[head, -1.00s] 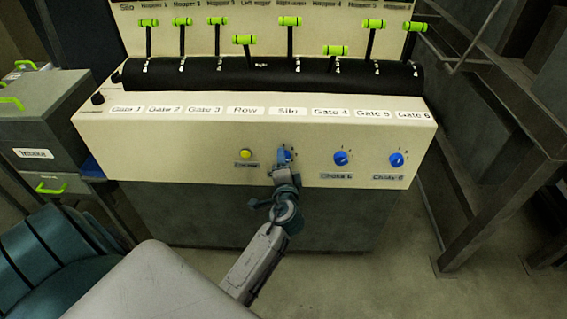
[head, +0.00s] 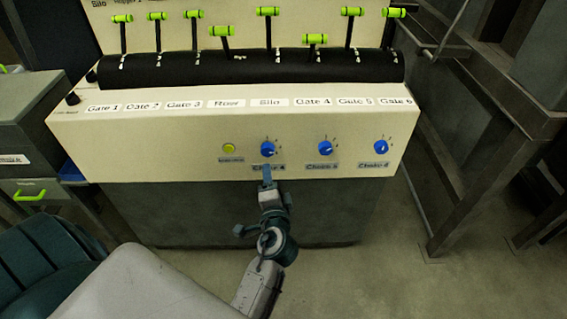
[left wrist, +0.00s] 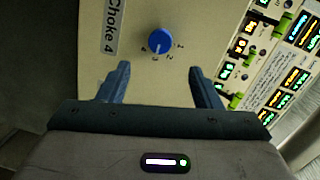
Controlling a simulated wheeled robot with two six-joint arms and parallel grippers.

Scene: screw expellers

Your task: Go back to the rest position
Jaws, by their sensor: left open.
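My left gripper (head: 267,176) is just below the blue Choke 4 knob (head: 268,149) on the cream control panel (head: 75,138) in the head view. In the left wrist view the two fingers of the left gripper (left wrist: 158,88) are spread apart with nothing between them. The Choke 4 knob (left wrist: 160,40) shows ahead of the fingers and apart from them. My right gripper is not in view.
A yellow button (head: 228,148) and two more blue knobs, Choke 5 (head: 325,148) and Choke 6 (head: 381,147), sit on the panel. Green-handled levers (head: 221,31) stand above. A metal frame (head: 470,190) is at right. Grey drawers (head: 28,150) are at left.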

